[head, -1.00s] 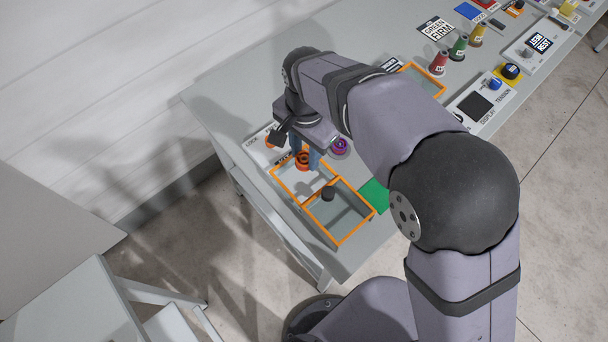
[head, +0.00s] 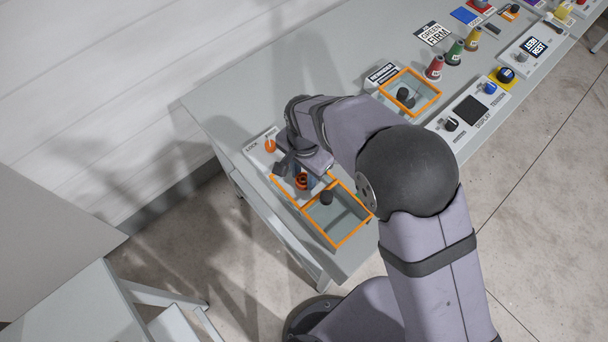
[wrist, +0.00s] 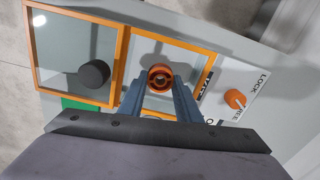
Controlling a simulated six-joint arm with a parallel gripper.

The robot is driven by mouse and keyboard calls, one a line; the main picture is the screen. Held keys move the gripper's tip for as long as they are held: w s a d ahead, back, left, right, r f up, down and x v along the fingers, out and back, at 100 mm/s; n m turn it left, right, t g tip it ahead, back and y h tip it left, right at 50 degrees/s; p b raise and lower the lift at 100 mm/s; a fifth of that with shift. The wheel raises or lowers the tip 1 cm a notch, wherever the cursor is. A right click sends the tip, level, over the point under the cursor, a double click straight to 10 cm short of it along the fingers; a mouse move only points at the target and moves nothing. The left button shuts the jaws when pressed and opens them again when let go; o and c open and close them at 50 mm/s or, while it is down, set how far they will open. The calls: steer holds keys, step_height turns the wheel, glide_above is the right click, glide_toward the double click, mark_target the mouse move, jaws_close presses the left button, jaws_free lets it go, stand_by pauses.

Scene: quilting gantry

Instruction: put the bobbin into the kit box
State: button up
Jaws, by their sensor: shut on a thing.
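My gripper (wrist: 159,92) is shut on an orange-red bobbin (wrist: 160,78), which sits between the blue-grey fingertips. The bobbin also shows in the head view (head: 301,181), under my wrist. The kit box (head: 319,229) has an orange rim and two compartments. In the wrist view, the bobbin is over or inside the right compartment of the box (wrist: 170,40); I cannot tell whether it touches the floor. The left compartment looks covered by a clear pane with a black knob (wrist: 93,74). My fingers and palm hide part of the near rim.
A panel with an orange lock knob (head: 269,146) stands beside the box. Red, green and yellow cones (head: 454,52) and a display panel (head: 470,110) are to the right. The table's back left is clear.

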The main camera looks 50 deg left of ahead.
steer(key=shift+f, duration=0.75)
steer(key=shift+f, duration=0.1)
steer(key=shift+f, duration=0.15)
steer(key=o, duration=1.1)
step_height(320, 180, up, 12)
steer(key=b, duration=0.3)
steer(key=shift+r, duration=0.25)
